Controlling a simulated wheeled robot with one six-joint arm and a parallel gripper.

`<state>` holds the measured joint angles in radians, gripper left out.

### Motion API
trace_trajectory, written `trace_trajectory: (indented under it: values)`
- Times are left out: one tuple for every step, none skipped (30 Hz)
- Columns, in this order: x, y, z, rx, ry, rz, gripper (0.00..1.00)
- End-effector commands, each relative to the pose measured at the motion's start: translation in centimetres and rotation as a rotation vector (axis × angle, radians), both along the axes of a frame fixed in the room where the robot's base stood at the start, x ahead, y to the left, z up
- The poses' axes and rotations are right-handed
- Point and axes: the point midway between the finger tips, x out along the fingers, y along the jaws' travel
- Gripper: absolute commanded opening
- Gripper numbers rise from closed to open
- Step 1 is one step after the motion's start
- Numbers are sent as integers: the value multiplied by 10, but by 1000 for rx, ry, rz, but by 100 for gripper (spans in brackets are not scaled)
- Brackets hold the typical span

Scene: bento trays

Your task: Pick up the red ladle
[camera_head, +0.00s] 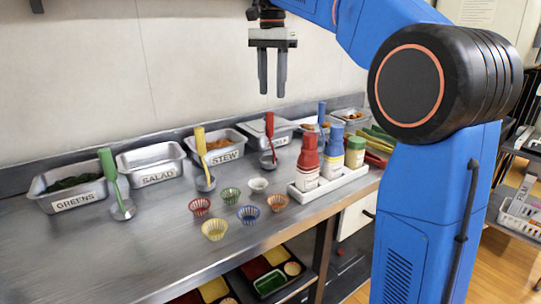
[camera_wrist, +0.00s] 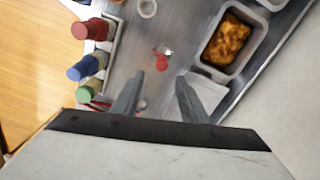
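The red ladle (camera_head: 269,125) stands upright in the head view, its handle up and its metal bowl low on the steel counter, in front of a lidded tray. In the wrist view the red ladle (camera_wrist: 160,62) shows from above, just beyond the space between my fingertips. My gripper (camera_head: 272,93) points down, open and empty, above the ladle in the head view. Its two fingers (camera_wrist: 160,78) are apart in the wrist view, with nothing between them.
A yellow ladle (camera_head: 200,142), green ladle (camera_head: 107,165) and blue ladle (camera_head: 321,113) also stand on the counter. Metal food trays line the wall. Sauce bottles fill a white caddy (camera_head: 334,184) at right. Several small cups sit in front. The front left counter is clear.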

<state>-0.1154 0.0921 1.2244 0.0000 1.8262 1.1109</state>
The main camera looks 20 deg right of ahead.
Motion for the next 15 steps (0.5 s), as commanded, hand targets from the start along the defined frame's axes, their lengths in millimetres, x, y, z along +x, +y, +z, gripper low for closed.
trace_trajectory:
  values:
    - [-1,0,-9,0,1,0,40]
    - [-1,0,-14,0,2,0,40]
    - [-1,0,-21,-1,1,0,40]
    - [-1,0,-26,0,1,1,40]
    - [-1,0,-32,0,1,1,40]
    - [-1,0,-39,0,1,1,40]
    - [-1,0,-44,0,2,1,40]
    - [-1,0,-49,-1,1,1,40]
    - [-1,0,-55,0,2,1,40]
    - [-1,0,-59,0,1,1,40]
    - [0,0,-63,0,0,1,40]
    - [-1,0,-67,-1,1,1,40]
    - [-1,0,-70,-1,1,1,40]
    - [0,0,-72,0,0,1,40]
    - [0,0,-74,0,-1,1,40]
